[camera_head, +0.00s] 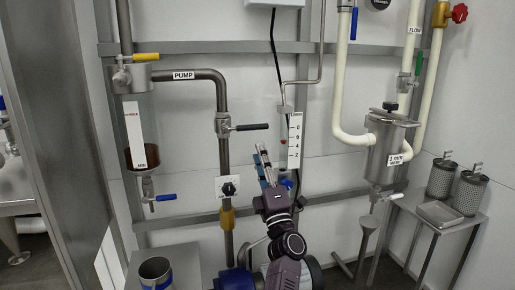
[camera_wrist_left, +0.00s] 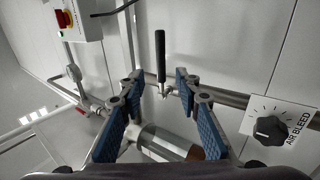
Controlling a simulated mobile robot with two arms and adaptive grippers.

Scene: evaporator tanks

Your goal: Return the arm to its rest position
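My left gripper (camera_head: 266,166) is raised in the lower middle of the head view, in front of the wall piping. Its arm comes up from the bottom edge. In the left wrist view the gripper (camera_wrist_left: 158,84) has its two blue-padded fingers spread apart, with nothing held between them. A black-handled valve lever (camera_wrist_left: 160,56) shows beyond the gap between the fingertips. I cannot tell the distance to it. My right gripper is in neither view.
The pipe labelled PUMP (camera_head: 220,96), a black valve lever (camera_head: 250,127) and the air bleed knob (camera_head: 229,188) are left of my gripper. A steel canister (camera_head: 388,150) hangs at right. A side table (camera_head: 449,226) holds mesh filters (camera_head: 468,192). A metal cup (camera_head: 155,271) stands lower left.

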